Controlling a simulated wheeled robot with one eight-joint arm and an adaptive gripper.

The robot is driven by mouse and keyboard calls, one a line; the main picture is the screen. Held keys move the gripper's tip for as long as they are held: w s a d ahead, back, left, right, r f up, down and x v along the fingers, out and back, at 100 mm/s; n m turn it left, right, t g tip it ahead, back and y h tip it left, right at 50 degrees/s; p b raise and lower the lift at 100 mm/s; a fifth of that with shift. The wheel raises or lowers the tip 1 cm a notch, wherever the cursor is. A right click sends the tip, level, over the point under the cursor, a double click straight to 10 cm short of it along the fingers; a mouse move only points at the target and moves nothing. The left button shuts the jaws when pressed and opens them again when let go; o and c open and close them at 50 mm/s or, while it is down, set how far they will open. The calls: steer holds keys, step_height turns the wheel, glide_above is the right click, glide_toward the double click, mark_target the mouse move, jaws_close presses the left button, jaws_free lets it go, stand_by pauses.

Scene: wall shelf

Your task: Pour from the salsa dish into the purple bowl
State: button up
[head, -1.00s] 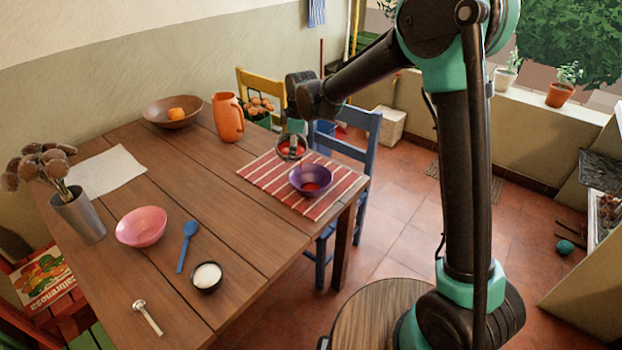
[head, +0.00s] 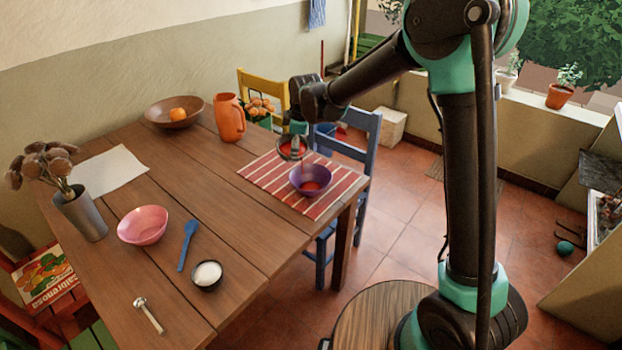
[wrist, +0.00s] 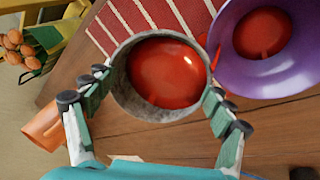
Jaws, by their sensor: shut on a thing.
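The salsa dish (wrist: 122,92) is a grey, stone-like round cup with red salsa inside. My gripper (wrist: 160,96) is shut on it, with one finger on each side. In the head view the dish (head: 283,152) is held just above and beyond the purple bowl, over the striped mat. The purple bowl (wrist: 227,70) stands upright on the mat and has red salsa in it; it also shows in the head view (head: 299,188). Red spots show near the dish's rim beside the bowl.
The red striped mat (head: 262,170) lies at the table's right end, near a blue chair (head: 362,140). An orange jug (head: 229,118) and a wooden bowl (head: 160,118) stand behind. A pink bowl (head: 142,228), blue spoon (head: 187,244) and small white-filled bowl (head: 207,276) are nearer.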

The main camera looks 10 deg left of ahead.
steer(key=shift+s+d+r+t+y, duration=0.2)
steer(key=shift+s+d+r+y, duration=0.05)
steer(key=shift+r, duration=0.2)
steer(key=shift+s+d+r+t+y, duration=0.2)
steer(key=shift+d+r+y, duration=0.05)
steer(key=shift+r, duration=0.2)
stand_by(1.6)
